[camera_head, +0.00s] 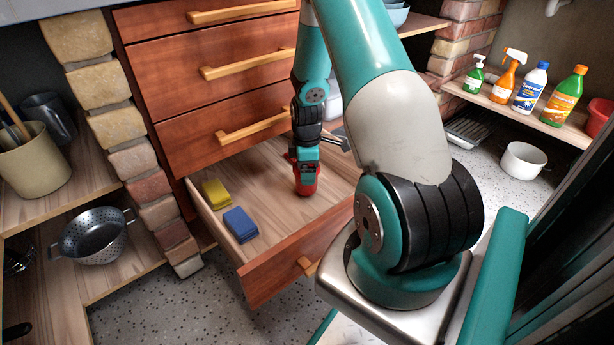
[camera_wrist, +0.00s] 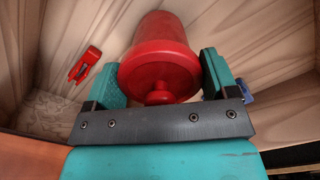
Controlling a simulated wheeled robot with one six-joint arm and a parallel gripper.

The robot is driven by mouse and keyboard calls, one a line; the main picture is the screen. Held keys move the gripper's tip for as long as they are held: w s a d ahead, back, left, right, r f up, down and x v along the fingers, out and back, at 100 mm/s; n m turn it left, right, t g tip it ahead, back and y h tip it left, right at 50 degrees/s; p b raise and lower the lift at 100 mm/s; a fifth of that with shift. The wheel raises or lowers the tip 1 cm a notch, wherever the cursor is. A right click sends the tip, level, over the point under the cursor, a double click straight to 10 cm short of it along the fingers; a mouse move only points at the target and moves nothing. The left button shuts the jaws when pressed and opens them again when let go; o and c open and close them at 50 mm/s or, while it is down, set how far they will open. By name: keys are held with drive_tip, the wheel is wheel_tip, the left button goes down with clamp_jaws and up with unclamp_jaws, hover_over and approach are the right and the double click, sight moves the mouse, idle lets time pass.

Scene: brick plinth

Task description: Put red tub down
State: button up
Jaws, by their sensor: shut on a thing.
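The red tub (camera_wrist: 158,50) is between the two teal fingers of my gripper (camera_wrist: 165,80), which is shut on it. In the head view the tub (camera_head: 306,187) shows below my gripper (camera_head: 306,168), over the floor of the open wooden drawer (camera_head: 270,262). Its lower end is at or just above the drawer floor; I cannot tell whether it touches. A small knob shows on the tub's near end in the wrist view.
A yellow sponge (camera_head: 216,193) and a blue sponge (camera_head: 240,223) lie at the drawer's left. A small red object (camera_wrist: 85,65) lies left of the tub in the wrist view. Bare drawer floor surrounds the tub. A white pot (camera_head: 522,161) stands at far right.

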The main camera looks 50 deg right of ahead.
drive_tip(key=shift+f, duration=0.65)
drive_tip(key=shift+f, duration=0.15)
drive_tip(key=o, duration=0.8)
wheel_tip(320, 180, up, 12)
drive_tip(key=p, duration=0.6)
drive_tip(key=shift+r+p, duration=0.2)
drive_tip(key=shift+p, duration=0.15)
drive_tip(key=a+r+t+y, duration=0.1)
drive_tip(key=a+r, duration=0.7)
drive_tip(key=a, duration=0.4)
drive_tip(key=a+r+y, duration=0.1)
drive_tip(key=a+r, duration=0.6)
drive_tip(key=a, duration=0.4)
drive_tip(key=s+a+r+y, duration=0.1)
drive_tip(key=s+a+r, duration=0.3)
drive_tip(key=s+a, duration=0.3)
drive_tip(key=s+a+r+m+g+y, duration=0.1)
drive_tip(key=s+a+r, duration=0.3)
drive_tip(key=s+a, duration=0.4)
drive_tip(key=shift+s+a+r, duration=0.2)
drive_tip(key=shift+s+r, duration=0.05)
drive_tip(key=shift+s, duration=0.05)
